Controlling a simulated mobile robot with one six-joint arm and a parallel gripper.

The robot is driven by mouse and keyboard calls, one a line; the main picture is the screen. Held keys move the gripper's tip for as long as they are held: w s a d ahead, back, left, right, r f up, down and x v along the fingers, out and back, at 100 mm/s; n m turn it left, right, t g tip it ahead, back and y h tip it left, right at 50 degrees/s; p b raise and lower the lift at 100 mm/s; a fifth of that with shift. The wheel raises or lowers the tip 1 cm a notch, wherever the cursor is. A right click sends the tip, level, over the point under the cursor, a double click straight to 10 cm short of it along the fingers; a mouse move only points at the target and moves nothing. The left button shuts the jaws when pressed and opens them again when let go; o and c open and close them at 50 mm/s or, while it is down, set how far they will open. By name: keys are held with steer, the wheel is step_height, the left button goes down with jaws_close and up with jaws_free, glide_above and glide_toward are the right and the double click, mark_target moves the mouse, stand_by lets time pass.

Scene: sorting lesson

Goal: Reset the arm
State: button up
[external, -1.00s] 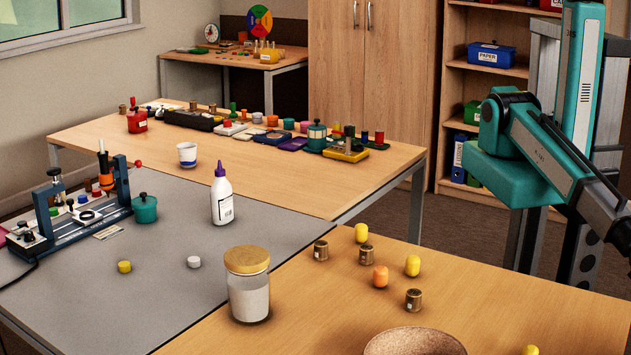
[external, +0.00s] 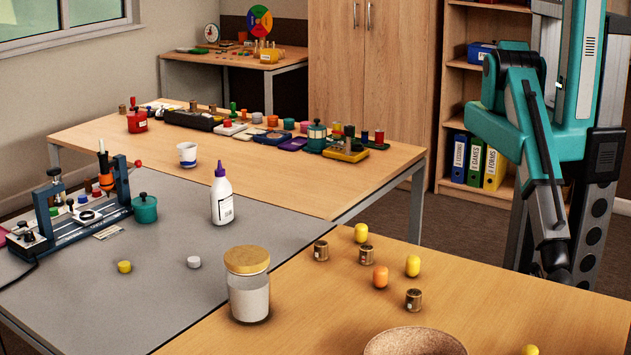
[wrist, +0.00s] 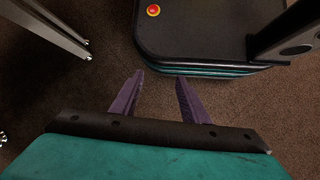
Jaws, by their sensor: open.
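My gripper (wrist: 158,92) shows in the wrist view with its two purple fingers apart and nothing between them. It points down over the brown carpet (wrist: 230,102), beside my black base. In the external view my teal arm is at the right, folded down close to its column. Its lower end hangs beyond the right edge of the near wooden table, and I cannot make out the fingers there.
On the near table (external: 530,305) are yellow and orange capsules, small brass-coloured cylinders, a lidded jar (external: 248,284) and a cork-like bowl (external: 415,342). A metal table leg (wrist: 58,30) stands at upper left in the wrist view.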

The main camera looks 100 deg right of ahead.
steer(key=w+d+f+m+h+b, duration=0.1)
steer(key=w+d+f+m+b, duration=0.2)
steer(key=w+d, duration=0.55)
steer(key=w+d+f+m+h+b, duration=0.1)
steer(key=w+d+f+m+b, duration=0.15)
steer(key=w+d+f, duration=0.55)
steer(key=d+f+m+g+y+b, duration=0.2)
steer(key=d+f+m+y+b, duration=0.2)
steer(key=d+b, duration=0.5)
steer(key=d+f+m+g+y+b, duration=0.3)
steer(key=d+f+m+b, duration=0.3)
steer(key=d+b, duration=0.3)
steer(key=shift+w+d+m+g+y+b, duration=0.3)
steer(key=shift+d+m+y+b, duration=0.15)
steer(key=shift+m+y, duration=0.15)
